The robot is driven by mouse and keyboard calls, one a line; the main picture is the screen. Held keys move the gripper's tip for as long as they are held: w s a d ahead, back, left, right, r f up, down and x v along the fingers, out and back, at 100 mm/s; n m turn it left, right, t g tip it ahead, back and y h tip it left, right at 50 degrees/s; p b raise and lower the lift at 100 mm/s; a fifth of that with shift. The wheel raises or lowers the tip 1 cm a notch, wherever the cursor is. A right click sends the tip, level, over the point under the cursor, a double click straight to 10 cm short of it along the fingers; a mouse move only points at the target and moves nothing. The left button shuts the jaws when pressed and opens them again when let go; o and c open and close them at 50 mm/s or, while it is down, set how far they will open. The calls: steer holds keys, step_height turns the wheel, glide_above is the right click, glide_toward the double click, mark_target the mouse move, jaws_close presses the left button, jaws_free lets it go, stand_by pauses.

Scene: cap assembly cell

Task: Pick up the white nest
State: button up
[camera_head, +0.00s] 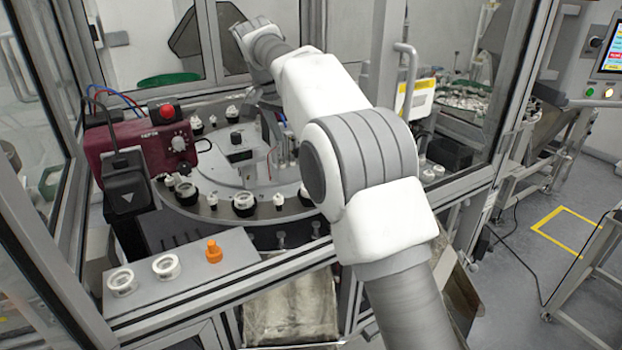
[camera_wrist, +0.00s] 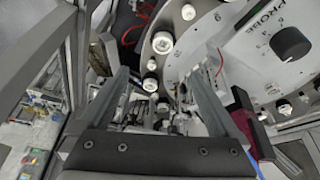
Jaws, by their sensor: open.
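Two white ring-shaped nests, a left one (camera_head: 122,281) and a right one (camera_head: 166,267), sit side by side on the grey shelf at the front left, beside an orange nest (camera_head: 213,251). More white rings, such as this one (camera_head: 243,202), stand in dark holders on the round table. My gripper (camera_wrist: 158,76) is open, with nothing between its fingers in the wrist view. Beyond the fingers, a white ring (camera_wrist: 162,42) shows on the round table's edge. In the head view my arm reaches over the table's back; its fingers cannot be made out there.
The round indexing table (camera_head: 228,214) carries several small black-and-white parts around its rim. A maroon control box (camera_head: 150,152) with a red button stands left of it, behind the shelf (camera_head: 190,283). Metal frame posts and glass panels enclose the cell.

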steer(key=x, duration=0.8)
steer(key=a+x, duration=0.1)
steer(key=x, duration=0.3)
steer(key=shift+w+f+p, duration=0.25)
steer(key=shift+w+p, duration=0.15)
steer(key=shift+w, duration=0.05)
steer(key=p+x, duration=0.1)
steer(key=x, duration=0.4)
steer(key=shift+d+f+p, duration=0.1)
steer(key=shift+d+p, duration=0.1)
steer(key=shift+p, duration=0.1)
steer(key=shift+s, duration=0.1)
steer(key=c, duration=1.5)
